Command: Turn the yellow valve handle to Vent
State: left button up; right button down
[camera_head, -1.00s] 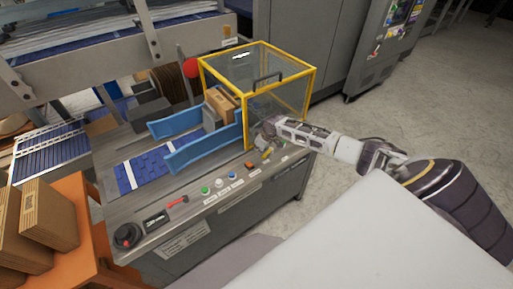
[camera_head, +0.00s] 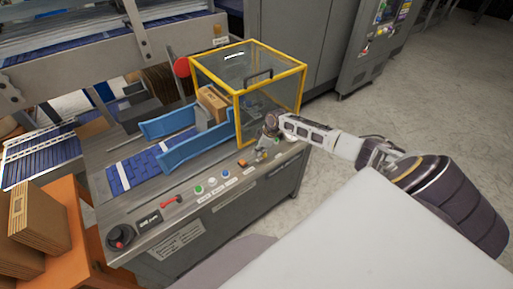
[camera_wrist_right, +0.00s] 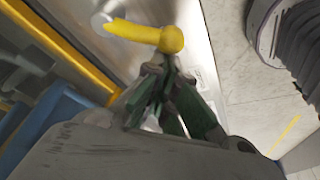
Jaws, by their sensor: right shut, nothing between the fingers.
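The yellow valve handle (camera_wrist_right: 148,33) shows at the top of the right wrist view, with a rounded knob at its right end and a bar reaching left. In the head view it is a small yellow spot (camera_head: 262,155) at the right end of the control panel, partly hidden by my gripper. My right gripper (camera_head: 268,142) is over that end of the panel. In the wrist view its fingers (camera_wrist_right: 157,72) are shut and empty, with their tips just below the knob. I cannot tell whether they touch it. The Vent label is not readable. My left gripper is out of view.
A yellow-framed clear guard (camera_head: 237,100) stands right behind the valve area. Several buttons (camera_head: 212,182), a red lever (camera_head: 171,202) and a black rotary knob (camera_head: 120,236) line the panel to the left. The floor at the right (camera_head: 420,110) is clear.

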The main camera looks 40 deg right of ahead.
aim_at(265, 155)
jog(key=shift+s+d+n+g+b, duration=0.45)
jog(key=shift+s+n, duration=0.2)
jog(key=shift+n, duration=0.55)
jog(key=shift+s+d+n+g+y, duration=0.3)
jog(key=shift+s+n+y, duration=0.1)
jog(key=shift+n, duration=0.4)
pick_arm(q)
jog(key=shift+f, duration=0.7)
pick_arm(e)
jog(key=shift+s+d, duration=0.15)
jog(key=shift+d, duration=0.15)
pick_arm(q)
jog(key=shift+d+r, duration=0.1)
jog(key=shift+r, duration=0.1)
pick_arm(e)
jog(key=shift+r, duration=0.2)
